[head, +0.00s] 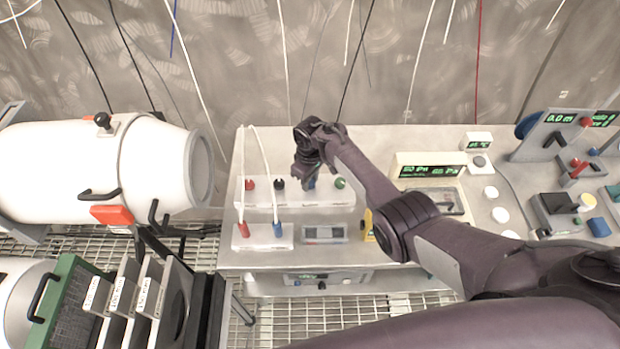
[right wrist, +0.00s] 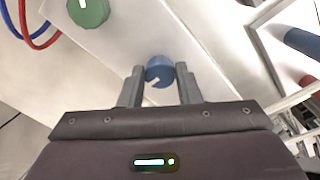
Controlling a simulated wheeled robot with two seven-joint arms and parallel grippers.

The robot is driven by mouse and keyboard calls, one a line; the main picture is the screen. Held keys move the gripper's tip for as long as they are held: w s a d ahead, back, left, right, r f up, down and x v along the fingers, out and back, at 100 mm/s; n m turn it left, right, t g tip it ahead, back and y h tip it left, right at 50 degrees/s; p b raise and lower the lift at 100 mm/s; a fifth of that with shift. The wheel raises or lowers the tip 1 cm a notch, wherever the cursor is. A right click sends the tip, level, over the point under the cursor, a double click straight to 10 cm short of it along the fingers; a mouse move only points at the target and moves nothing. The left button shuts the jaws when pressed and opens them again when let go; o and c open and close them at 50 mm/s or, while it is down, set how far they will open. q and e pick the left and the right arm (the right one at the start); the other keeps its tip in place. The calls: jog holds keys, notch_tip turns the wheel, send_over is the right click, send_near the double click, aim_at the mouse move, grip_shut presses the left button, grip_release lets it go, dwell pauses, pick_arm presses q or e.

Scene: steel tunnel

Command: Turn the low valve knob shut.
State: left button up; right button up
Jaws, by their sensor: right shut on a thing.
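A blue knob (right wrist: 158,72) with a white pointer line sits on a pale panel in the right wrist view. The two fingers of my right gripper (right wrist: 160,84) stand on either side of it and are shut on it. In the head view, my right gripper (head: 308,182) reaches down to the knob row on the white valve box (head: 328,197) and mostly hides the blue knob. A red knob (head: 250,184), a black knob (head: 279,184) and a green knob (head: 340,183) are in the same row. No label naming the low valve is readable. My left gripper is out of view.
A smaller white box (head: 262,236) with red and blue plugs stands in front of the valve box. Hanging cables cross the back. A large white cylinder (head: 70,170) lies at left. A display unit (head: 430,165) stands right, behind my right arm.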

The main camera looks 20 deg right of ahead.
jog(key=shift+n, duration=0.6)
jog(key=o, duration=1)
jog(key=shift+r, duration=0.15)
notch_tip(320, 180, up, 8)
jog(key=shift+f, duration=0.2)
